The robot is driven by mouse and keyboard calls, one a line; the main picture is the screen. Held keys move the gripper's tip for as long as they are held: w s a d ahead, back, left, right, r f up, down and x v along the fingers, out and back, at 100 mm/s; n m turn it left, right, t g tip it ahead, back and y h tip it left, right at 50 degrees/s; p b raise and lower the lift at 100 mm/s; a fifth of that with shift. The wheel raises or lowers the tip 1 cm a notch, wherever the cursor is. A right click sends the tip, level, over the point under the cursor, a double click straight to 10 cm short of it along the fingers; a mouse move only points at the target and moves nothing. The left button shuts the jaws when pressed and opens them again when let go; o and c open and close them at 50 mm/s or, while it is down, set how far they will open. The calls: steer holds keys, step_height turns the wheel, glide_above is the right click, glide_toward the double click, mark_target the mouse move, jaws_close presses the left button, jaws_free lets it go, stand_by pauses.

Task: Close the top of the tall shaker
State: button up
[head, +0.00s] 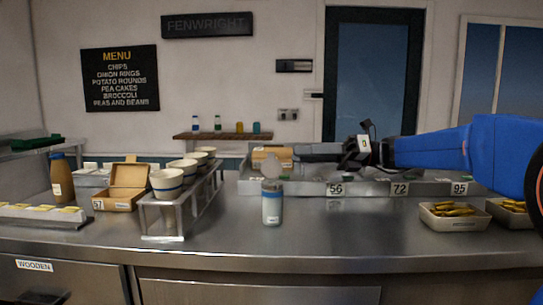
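The tall shaker (272,208), white with a blue band, stands upright on the steel counter near the middle. Its grey round top (272,166) is tipped up above the body, so the shaker looks open. My gripper (294,153) reaches in from the right on the blue arm. Its dark fingers point left, a little above and right of the raised top. I cannot tell whether they touch it. The gap between the fingers is not clear, and I see nothing held in them.
A metal rack (162,220) with several bowls stands left of the shaker, beside an open cardboard box (126,187). A brown bottle (57,178) is farther left. Food trays (453,221) stand at right. A numbered ledge (372,188) runs behind. The counter in front is clear.

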mark_target(271, 155)
steer(key=a, duration=0.8)
steer(key=shift+s+a, duration=0.25)
steer(key=shift+a, duration=0.15)
steer(key=shift+c, duration=0.2)
jaws_close()
